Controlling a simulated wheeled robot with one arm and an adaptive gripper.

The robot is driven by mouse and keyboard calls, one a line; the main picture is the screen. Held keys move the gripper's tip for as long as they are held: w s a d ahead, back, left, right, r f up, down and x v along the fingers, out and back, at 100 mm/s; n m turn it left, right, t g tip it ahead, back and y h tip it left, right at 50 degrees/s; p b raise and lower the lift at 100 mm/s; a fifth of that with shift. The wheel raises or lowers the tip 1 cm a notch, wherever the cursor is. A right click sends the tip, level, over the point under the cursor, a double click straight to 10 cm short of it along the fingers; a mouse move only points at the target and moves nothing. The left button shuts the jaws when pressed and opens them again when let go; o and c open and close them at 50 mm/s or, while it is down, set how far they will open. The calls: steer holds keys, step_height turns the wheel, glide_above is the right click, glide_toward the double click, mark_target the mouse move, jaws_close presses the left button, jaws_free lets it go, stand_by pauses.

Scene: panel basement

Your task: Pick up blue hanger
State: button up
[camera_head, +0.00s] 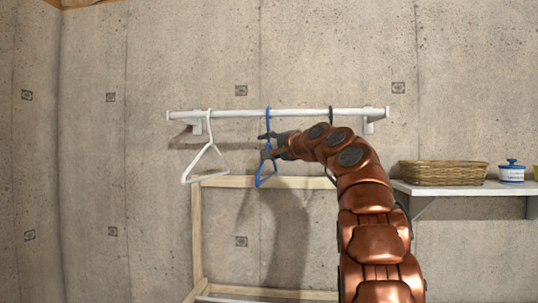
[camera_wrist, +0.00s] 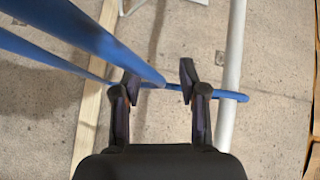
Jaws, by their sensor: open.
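The blue hanger (camera_head: 260,174) hangs by its hook from a white rail (camera_head: 230,114) on the concrete wall. My gripper (camera_head: 267,144) is open at the upper part of the hanger, just below the rail. In the wrist view the blue hanger (camera_wrist: 95,35) runs in from the upper left. Its neck and hook pass between the open fingertips of my gripper (camera_wrist: 160,82), and the hook crosses the white rail (camera_wrist: 232,70). I cannot tell whether either finger touches it.
A white hanger (camera_head: 205,160) hangs to the left on the rail. A dark hook (camera_head: 331,115) shows at the right, its lower part mostly hidden by my arm. A wooden frame (camera_head: 196,235) stands below. A shelf (camera_head: 460,188) at the right holds a wicker basket (camera_head: 440,173) and a jar (camera_head: 511,173).

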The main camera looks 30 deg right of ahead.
steer(key=shift+w, duration=0.1)
jaws_close()
stand_by(0.3)
stand_by(0.4)
steer(key=shift+r, duration=0.8)
steer(key=shift+w+d+r+p, duration=0.15)
steer(key=shift+r+p, duration=0.35)
steer(key=shift+p, duration=0.2)
steer(key=shift+r, duration=0.2)
steer(key=s+a+b, duration=0.8)
steer(key=s+a, duration=0.4)
steer(key=s, duration=0.2)
steer(key=shift+r, duration=0.2)
